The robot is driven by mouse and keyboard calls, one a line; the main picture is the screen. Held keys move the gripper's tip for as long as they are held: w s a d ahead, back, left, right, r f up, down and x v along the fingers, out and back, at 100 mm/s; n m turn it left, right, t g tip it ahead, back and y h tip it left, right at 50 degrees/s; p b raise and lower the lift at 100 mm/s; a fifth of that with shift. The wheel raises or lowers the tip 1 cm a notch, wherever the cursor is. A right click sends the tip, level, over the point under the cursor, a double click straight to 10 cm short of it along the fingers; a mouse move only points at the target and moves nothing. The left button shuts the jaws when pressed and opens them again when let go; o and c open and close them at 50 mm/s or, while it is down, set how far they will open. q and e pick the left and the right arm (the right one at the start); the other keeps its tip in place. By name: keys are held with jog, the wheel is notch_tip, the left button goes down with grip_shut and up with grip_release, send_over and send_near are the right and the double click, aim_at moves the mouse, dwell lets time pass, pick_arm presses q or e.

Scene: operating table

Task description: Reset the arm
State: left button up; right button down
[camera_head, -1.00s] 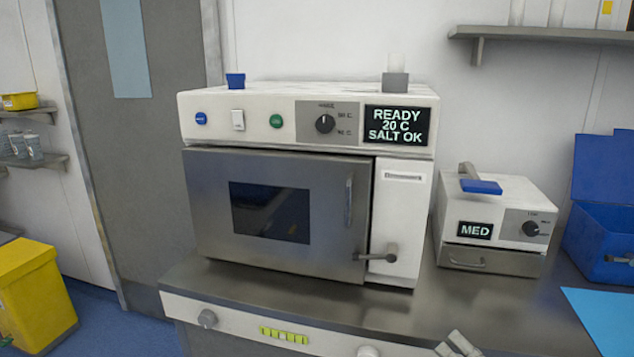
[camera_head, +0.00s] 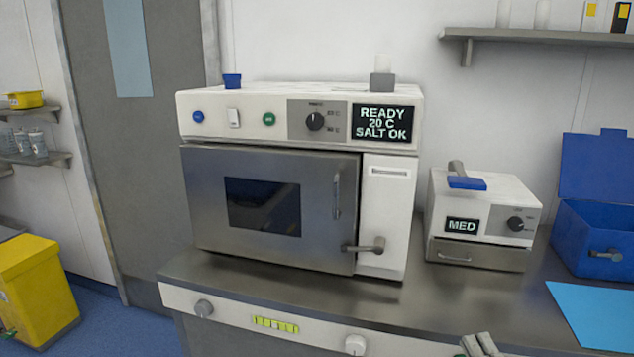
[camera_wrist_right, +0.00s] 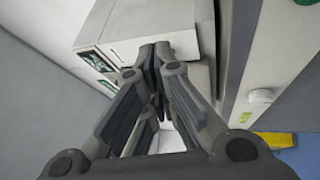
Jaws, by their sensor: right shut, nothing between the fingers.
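My right gripper (camera_head: 480,346) shows only in part at the bottom edge of the head view, in front of the counter. In the right wrist view its two dark fingers (camera_wrist_right: 155,55) come together at the tips, shut and empty. A white and steel appliance stands beyond the fingertips there, with a gap that I cannot judge. My left gripper is not in view.
A steel counter (camera_head: 440,310) carries a large closed machine (camera_head: 270,215) reading "READY 20 C SALT OK", a small "MED" box (camera_head: 480,225), a blue open-lidded case (camera_head: 590,235) and a light blue sheet (camera_head: 600,315). A yellow bin (camera_head: 35,290) stands left on the floor.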

jog(key=s+d+f+m+g+h, duration=0.1)
jog(key=s+f+m+g+h, duration=0.6)
jog(key=f+m, duration=0.7)
jog(key=s+a+f+m+g+y, duration=0.2)
jog(key=s+a+f+g, duration=0.25)
jog(key=s, duration=0.45)
jog(key=s+a+f+m+g+y, duration=0.1)
jog(key=s+a+f+g+y, duration=0.15)
jog(key=s+a+g, duration=0.5)
jog(key=s+d+f+p, duration=0.1)
jog(key=d+f, duration=0.1)
jog(key=f, duration=1.1)
jog(key=s+d+f, duration=0.1)
jog(key=f, duration=1.1)
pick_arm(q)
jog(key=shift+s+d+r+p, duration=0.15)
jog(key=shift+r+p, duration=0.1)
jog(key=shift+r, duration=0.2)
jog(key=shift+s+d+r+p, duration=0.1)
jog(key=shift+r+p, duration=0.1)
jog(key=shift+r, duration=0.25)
pick_arm(e)
jog(key=s+d+f, duration=0.3)
jog(key=s+f, duration=1.3)
jog(key=s, duration=0.1)
jog(key=shift+s+f+g+h, duration=0.15)
jog(key=shift+s+g+h, duration=0.05)
jog(key=shift+g+h, duration=0.2)
